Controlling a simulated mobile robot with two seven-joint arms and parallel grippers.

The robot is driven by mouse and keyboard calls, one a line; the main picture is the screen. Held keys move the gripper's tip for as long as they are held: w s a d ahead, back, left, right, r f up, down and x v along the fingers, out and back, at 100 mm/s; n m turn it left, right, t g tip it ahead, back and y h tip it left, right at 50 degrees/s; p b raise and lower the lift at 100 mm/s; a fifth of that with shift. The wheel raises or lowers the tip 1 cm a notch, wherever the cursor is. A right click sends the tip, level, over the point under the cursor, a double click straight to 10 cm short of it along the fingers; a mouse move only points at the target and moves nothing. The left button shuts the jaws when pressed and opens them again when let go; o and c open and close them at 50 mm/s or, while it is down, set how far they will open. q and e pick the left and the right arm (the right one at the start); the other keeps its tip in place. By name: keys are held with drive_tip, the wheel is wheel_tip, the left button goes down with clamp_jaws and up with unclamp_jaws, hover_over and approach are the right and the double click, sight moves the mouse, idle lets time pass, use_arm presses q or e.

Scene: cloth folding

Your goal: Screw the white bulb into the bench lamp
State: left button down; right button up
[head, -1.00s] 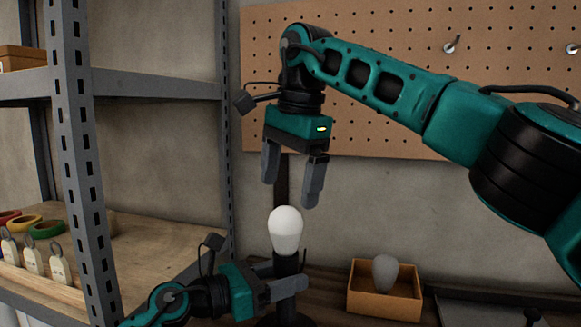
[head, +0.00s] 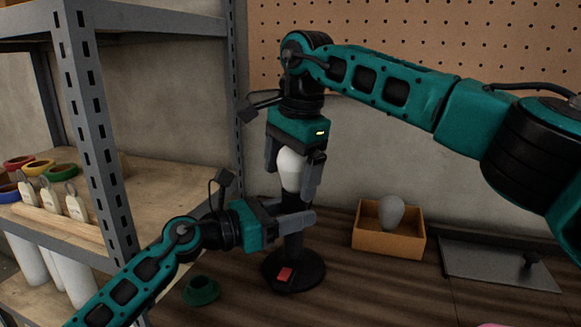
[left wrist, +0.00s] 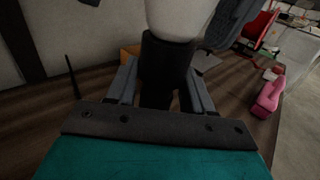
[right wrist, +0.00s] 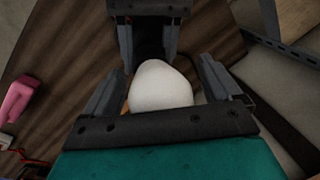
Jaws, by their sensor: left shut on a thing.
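The white bulb (head: 290,169) stands upright at the top of the black bench lamp (head: 293,268); its base is hidden, so I cannot tell how deep it sits. The lamp has a round base with a red switch (head: 285,274). My left gripper (head: 302,220) is shut on the lamp's black neck just below the bulb; the neck shows between its fingers in the left wrist view (left wrist: 165,65). My right gripper (head: 292,180) points down from above, fingers on either side of the bulb. In the right wrist view, narrow gaps appear between the fingers and the bulb (right wrist: 160,87).
An orange-brown box (head: 388,243) with a grey bulb (head: 391,211) stands right of the lamp. A grey plate (head: 498,262) lies farther right. A green round part (head: 201,290) lies left of the lamp base. A metal shelf (head: 108,170) with tape rolls and tags stands at the left.

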use_arm(q)
drive_tip(key=shift+r, duration=0.1)
use_arm(e)
drive_tip(key=c, duration=1.1)
drive_tip(key=o, duration=1.2)
drive_tip(key=r, duration=0.4)
drive_tip(key=s+d+r, duration=0.1)
drive_tip(key=r, duration=0.7)
drive_tip(key=shift+s+d, duration=0.2)
drive_tip(key=shift+s, duration=0.2)
use_arm(q)
drive_tip(key=shift+c, duration=1.9)
unclamp_jaws()
use_arm(e)
drive_tip(key=shift+f, duration=0.1)
